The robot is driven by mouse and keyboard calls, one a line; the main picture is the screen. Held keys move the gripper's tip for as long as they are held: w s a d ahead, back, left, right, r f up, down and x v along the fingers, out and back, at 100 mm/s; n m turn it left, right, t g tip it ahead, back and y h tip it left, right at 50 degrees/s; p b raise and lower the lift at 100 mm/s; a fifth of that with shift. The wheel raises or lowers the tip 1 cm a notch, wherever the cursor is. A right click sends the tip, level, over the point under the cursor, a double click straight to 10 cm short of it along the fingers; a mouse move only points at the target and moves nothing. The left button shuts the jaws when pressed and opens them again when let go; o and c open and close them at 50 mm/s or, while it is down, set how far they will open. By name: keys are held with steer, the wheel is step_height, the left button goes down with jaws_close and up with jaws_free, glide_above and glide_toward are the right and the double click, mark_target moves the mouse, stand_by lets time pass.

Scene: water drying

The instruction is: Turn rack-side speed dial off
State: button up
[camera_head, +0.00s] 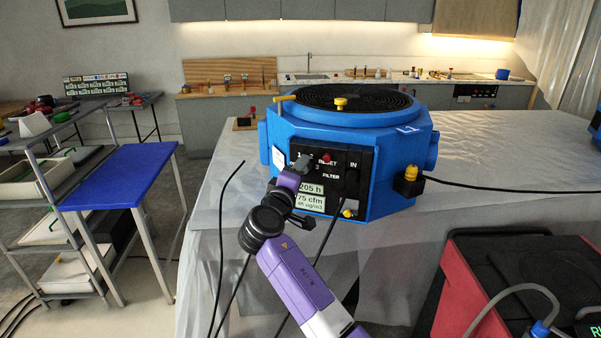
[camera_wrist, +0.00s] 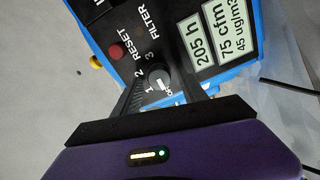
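The blue machine (camera_head: 390,173) stands on a sheet-covered table, with a black control panel (camera_head: 351,160) on its front. In the wrist view, the dark speed dial (camera_wrist: 157,79) sits on the panel among the marks 1, 2, 3 and OFF. A pale mark shows on the dial close to the OFF lettering; its exact setting is hard to tell. My gripper (camera_wrist: 164,76) is at the panel with its black fingers on either side of the dial. The fingers look open, with a gap on the right; contact on the left is unclear. In the head view my gripper (camera_head: 304,165) hides the dial.
A red RESET button (camera_wrist: 116,51) and a pale readout (camera_wrist: 205,57) lie close to the dial. Black cables hang before the panel. A red machine (camera_head: 490,285) stands at the lower right. A blue-topped table (camera_head: 125,177) is at the left.

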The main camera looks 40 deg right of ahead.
stand_by(0.3)
steer(key=b+v, duration=0.1)
steer(key=v, duration=0.6)
steer(key=shift+s+a, duration=0.2)
steer(key=shift+a, duration=0.1)
